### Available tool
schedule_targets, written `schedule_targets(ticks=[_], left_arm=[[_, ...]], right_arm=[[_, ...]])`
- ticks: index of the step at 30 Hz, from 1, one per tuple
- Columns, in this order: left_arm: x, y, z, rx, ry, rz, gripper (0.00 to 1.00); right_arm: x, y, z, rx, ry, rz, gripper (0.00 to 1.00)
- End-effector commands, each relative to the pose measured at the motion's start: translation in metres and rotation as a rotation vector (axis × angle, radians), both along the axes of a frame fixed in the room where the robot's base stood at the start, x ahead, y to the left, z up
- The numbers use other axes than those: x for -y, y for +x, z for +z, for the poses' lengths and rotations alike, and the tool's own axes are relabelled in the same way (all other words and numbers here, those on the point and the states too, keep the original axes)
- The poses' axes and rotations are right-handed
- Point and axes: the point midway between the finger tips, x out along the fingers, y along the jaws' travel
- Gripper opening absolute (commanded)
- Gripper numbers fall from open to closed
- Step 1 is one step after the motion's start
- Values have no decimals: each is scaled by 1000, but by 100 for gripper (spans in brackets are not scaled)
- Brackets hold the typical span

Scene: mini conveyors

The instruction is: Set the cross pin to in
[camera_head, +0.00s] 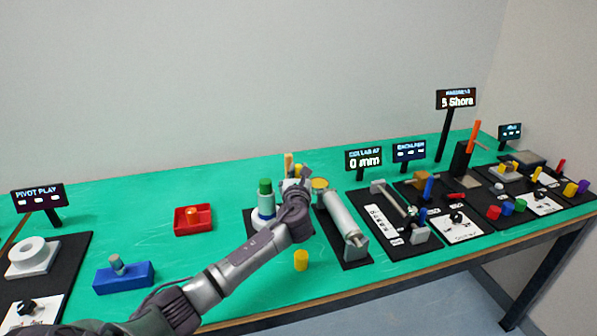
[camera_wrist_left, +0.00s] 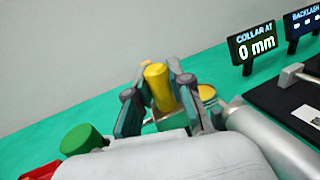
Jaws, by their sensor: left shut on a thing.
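My left gripper (camera_head: 297,186) reaches over the middle of the bench, beside the green-topped post. In the left wrist view its two fingers (camera_wrist_left: 160,100) close on the sides of an upright yellow cylinder (camera_wrist_left: 159,86). The cylinder's lower end is hidden. I cannot tell whether it is the cross pin, since no label shows on it. In the head view a tan-yellow pin top (camera_head: 288,162) shows just behind the gripper. A yellow-topped disc (camera_head: 319,184) stands right of the fingers; it also shows in the wrist view (camera_wrist_left: 206,92). My right gripper is not in view.
The green-topped post (camera_head: 265,190) stands close left of my gripper. A silver cylinder (camera_head: 342,215) lies on a black base at right. A loose yellow cylinder (camera_head: 301,260) stands in front. The red tray (camera_head: 194,219) and blue block (camera_head: 124,277) are further left, with bare green bench around them.

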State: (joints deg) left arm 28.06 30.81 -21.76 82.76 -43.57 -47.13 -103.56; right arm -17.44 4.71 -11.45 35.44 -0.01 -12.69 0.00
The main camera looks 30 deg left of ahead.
Motion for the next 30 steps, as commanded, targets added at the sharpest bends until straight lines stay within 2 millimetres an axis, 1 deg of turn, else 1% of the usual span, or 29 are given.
schedule_targets(ticks=[8, 11, 15, 17, 23, 24, 28, 29, 30], left_arm=[[0, -1, 0, -1, 0, 0, 0], [-6, -7, 2, -3, 2, 2, 0], [-19, -22, 3, -4, 3, 1, 0], [-21, -25, 1, -4, 3, 0, 0], [-22, -25, -2, -3, 2, 3, 0], [-22, -25, -2, -3, 2, 3, 22], [-22, -25, -1, -3, 1, 3, 44], [-22, -25, -1, -2, 1, 3, 47], [-22, -25, -1, -2, 1, 2, 47]], right_arm=[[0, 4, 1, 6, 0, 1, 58], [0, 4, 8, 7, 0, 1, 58], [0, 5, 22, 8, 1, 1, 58], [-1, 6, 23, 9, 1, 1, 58], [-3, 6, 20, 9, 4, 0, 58], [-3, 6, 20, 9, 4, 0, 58], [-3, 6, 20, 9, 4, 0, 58], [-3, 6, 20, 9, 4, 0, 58], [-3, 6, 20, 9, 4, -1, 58]])
